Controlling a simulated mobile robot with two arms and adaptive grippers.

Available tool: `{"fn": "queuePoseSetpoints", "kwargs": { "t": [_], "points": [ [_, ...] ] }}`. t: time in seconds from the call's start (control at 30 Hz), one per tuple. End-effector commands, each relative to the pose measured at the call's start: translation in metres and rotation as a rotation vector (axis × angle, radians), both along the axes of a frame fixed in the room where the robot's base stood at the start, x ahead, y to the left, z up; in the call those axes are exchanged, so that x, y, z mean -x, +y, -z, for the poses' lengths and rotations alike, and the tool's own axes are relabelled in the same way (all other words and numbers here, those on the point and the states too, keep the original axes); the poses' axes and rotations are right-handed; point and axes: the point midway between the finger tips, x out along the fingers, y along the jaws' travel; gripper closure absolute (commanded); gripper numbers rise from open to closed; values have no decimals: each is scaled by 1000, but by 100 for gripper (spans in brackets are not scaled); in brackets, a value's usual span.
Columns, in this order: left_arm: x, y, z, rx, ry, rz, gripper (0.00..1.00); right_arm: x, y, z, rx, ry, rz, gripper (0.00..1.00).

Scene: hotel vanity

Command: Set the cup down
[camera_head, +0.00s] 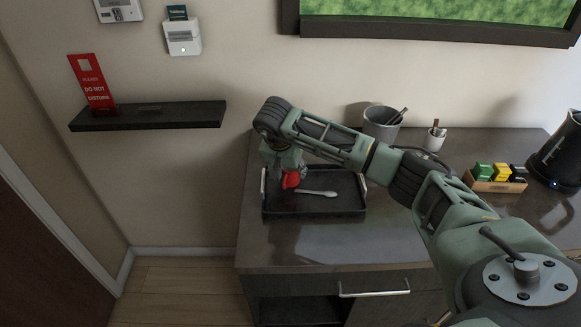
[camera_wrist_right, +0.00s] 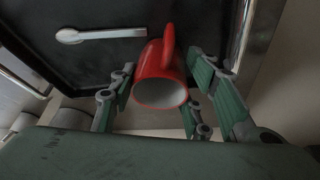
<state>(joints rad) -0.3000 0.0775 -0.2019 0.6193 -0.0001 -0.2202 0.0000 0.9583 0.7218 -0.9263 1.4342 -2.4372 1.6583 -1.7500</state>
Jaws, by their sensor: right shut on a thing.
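A red cup (camera_head: 291,180) with a white inside is at the left part of the black tray (camera_head: 318,213). My right gripper (camera_head: 287,172) comes down over it and is shut on it. In the right wrist view, the cup (camera_wrist_right: 155,73) lies between the green fingers, its open mouth towards the camera and its handle pointing up in the picture. Whether its base touches the tray floor cannot be told. A pale spoon (camera_head: 317,193) lies on the tray to the right of the cup. My left gripper is not in view.
The tray sits at the left end of the dark counter (camera_head: 400,245). Behind stand a grey bucket (camera_head: 380,121) and a small white holder (camera_head: 434,139). A wooden box of packets (camera_head: 495,182) and a black kettle (camera_head: 558,158) stand at right. A shelf (camera_head: 150,116) is on the wall.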

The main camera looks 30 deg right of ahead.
Motion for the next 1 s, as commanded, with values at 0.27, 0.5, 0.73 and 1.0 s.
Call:
{"fn": "queuePoseSetpoints", "kwargs": {
  "t": [0.27, 0.5, 0.73, 1.0],
  "points": [
    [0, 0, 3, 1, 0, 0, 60, 0, 0, 3, 0, 0, -1, 52],
    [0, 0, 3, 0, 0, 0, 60, 0, 0, 3, 1, 1, -1, 37],
    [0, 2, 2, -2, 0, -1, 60, 0, 0, 2, 0, 0, 0, 37],
    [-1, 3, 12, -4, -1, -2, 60, 5, 9, -27, 1, -7, -3, 37]
  ]
}}
